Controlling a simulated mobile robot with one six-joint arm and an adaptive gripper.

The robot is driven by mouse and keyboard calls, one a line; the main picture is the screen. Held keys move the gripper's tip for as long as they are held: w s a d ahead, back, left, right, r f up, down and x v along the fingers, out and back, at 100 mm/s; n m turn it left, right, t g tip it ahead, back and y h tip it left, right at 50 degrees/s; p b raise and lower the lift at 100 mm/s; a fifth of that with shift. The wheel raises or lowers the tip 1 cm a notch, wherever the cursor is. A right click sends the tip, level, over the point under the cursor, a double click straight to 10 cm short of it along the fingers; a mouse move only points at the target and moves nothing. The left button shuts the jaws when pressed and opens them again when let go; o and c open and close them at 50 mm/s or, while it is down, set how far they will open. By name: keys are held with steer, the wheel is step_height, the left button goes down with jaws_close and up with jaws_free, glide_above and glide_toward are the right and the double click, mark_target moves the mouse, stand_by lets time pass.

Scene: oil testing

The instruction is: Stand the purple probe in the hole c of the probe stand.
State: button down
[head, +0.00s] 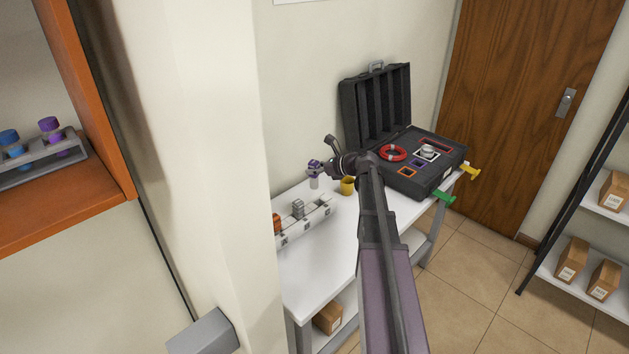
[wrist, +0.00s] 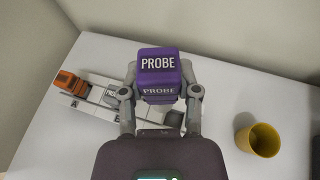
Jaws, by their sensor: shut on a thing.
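The purple probe (head: 314,165) is held upright over the table, beyond the right end of the stand in the head view. Its purple head, marked PROBE (wrist: 158,66), fills the middle of the wrist view. My gripper (head: 322,168) is shut on this head, with one finger on each side in the wrist view (wrist: 161,92). The probe stand (head: 307,224) is a long whitish rack. An orange probe (head: 277,223) is at its left end and a grey probe (head: 298,208) near its middle.
A yellow cup (head: 347,187) stands right of the held probe. An open black case (head: 425,180) with tools sits at the table's far end, with green (head: 444,196) and yellow (head: 470,171) handles beside it. The white tabletop (head: 330,250) in front of the stand is clear.

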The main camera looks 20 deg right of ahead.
steer(key=shift+d, duration=0.1)
steer(key=shift+n+g+y, duration=0.3)
steer(key=shift+n, duration=0.2)
steer(key=f+b, duration=0.1)
steer(key=d+f+b, duration=0.1)
steer(key=f+b, duration=0.1)
steer(key=d+f+b, duration=0.1)
steer(key=b, duration=0.1)
steer(key=shift+f, duration=0.35)
steer(key=shift+s+f+b, duration=0.1)
steer(key=shift+f+b, duration=2.7)
steer(key=shift+f, duration=0.05)
steer(key=shift+w, duration=0.2)
steer(key=shift+f+b, duration=0.65)
steer(key=c, duration=0.6)
jaws_free()
